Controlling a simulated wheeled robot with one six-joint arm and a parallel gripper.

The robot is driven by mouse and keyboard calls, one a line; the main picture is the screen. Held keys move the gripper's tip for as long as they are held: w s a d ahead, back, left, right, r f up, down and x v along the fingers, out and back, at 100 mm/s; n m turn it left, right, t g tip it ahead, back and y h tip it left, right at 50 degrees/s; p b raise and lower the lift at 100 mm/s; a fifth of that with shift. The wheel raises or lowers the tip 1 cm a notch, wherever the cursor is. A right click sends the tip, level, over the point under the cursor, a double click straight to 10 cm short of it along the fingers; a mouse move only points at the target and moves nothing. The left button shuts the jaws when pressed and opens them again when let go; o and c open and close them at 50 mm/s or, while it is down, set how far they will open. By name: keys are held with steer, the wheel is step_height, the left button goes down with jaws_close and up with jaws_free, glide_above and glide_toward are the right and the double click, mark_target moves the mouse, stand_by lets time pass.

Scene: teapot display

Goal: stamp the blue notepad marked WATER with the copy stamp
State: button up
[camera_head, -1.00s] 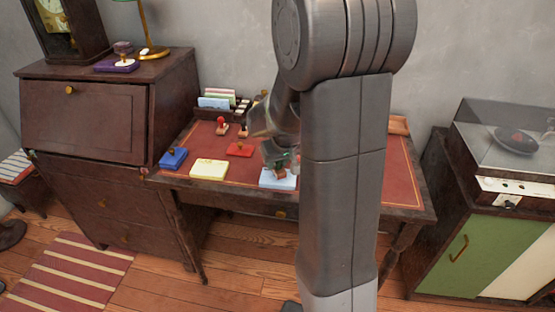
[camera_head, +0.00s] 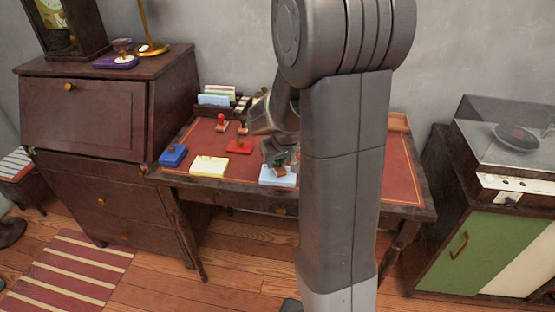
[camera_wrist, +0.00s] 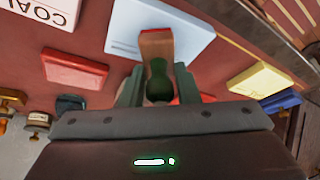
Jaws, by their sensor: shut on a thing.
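The pale blue notepad (camera_head: 270,180) lies near the front edge of the desk, partly hidden by my arm. In the wrist view the notepad (camera_wrist: 180,42) shows faint lines, but no word is readable. My gripper (camera_wrist: 158,88) is shut on a stamp (camera_wrist: 157,50) with a dark green handle and a reddish-brown base. In the head view my gripper (camera_head: 280,155) holds the stamp (camera_head: 278,169) over the notepad. The base overlaps the notepad in both views. I cannot tell whether it touches the paper. The stamp's face is hidden.
A pale yellow notepad (camera_head: 209,166), blue pad (camera_head: 173,156) and red pad (camera_head: 239,147) lie to the left. Two stamps (camera_head: 221,124) (camera_head: 242,128) stand behind. A COAL notepad (camera_wrist: 48,12) and red block (camera_wrist: 75,68) show in the wrist view. My arm hides the desk's middle.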

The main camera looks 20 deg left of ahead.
steer(key=shift+f+b, duration=0.35)
steer(key=shift+f, duration=0.1)
stand_by(1.2)
steer(key=shift+r+p, duration=2.6)
steer(key=shift+r, duration=1)
